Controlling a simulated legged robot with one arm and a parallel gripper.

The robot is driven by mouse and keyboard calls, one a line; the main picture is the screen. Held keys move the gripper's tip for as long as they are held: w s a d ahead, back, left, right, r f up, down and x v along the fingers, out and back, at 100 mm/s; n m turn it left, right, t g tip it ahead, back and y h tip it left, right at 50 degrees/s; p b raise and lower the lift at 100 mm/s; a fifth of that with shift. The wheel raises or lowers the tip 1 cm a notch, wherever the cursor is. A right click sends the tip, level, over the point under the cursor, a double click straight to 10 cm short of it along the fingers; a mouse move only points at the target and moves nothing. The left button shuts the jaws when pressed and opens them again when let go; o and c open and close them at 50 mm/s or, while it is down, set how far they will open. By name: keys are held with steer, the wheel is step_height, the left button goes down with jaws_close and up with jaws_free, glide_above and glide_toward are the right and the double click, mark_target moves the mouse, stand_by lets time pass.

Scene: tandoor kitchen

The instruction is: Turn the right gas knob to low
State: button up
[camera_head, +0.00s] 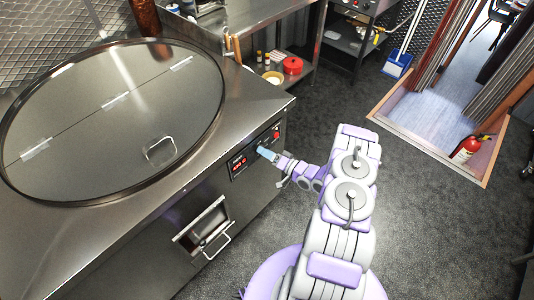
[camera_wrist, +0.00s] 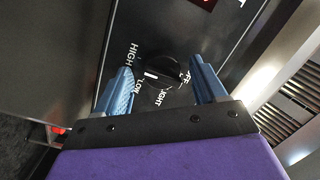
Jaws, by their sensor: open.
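A black gas knob (camera_wrist: 170,72) sits on the dark control panel in the wrist view, ringed by the white words HIGH, LOW, LIGHT and OFF. Its white mark is on its left side, facing between HIGH and LOW; I cannot tell the exact setting. My gripper (camera_wrist: 160,67) is open, with one blue finger on each side of the knob; contact is not clear. In the head view my gripper (camera_head: 267,153) is at the control panel (camera_head: 240,175) on the tandoor's front and hides the knob. Only one knob is visible.
The steel tandoor counter (camera_head: 252,95) has a large round lid (camera_head: 110,130). A red display (camera_head: 238,163) and red button (camera_head: 277,135) are on the panel. A handled hatch (camera_head: 205,227) is at lower left. Open floor (camera_head: 415,200) lies to the right.

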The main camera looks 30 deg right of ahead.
steer(key=c, duration=1)
steer(key=shift+s, duration=0.1)
steer(key=shift+n+p, duration=0.3)
steer(key=n+p, duration=0.4)
steer(key=n+h+p, duration=0.1)
steer(key=n+p, duration=0.2)
steer(key=n, duration=0.1)
steer(key=shift+r+g+p, duration=0.2)
steer(key=shift+g+p, duration=0.15)
steer(key=shift+g, duration=0.05)
steer(key=shift+n+p, duration=1.05)
steer(key=shift+n, duration=0.15)
steer(key=shift+c, duration=0.2)
steer(key=shift+f+h, duration=0.1)
steer(key=shift+h, duration=0.3)
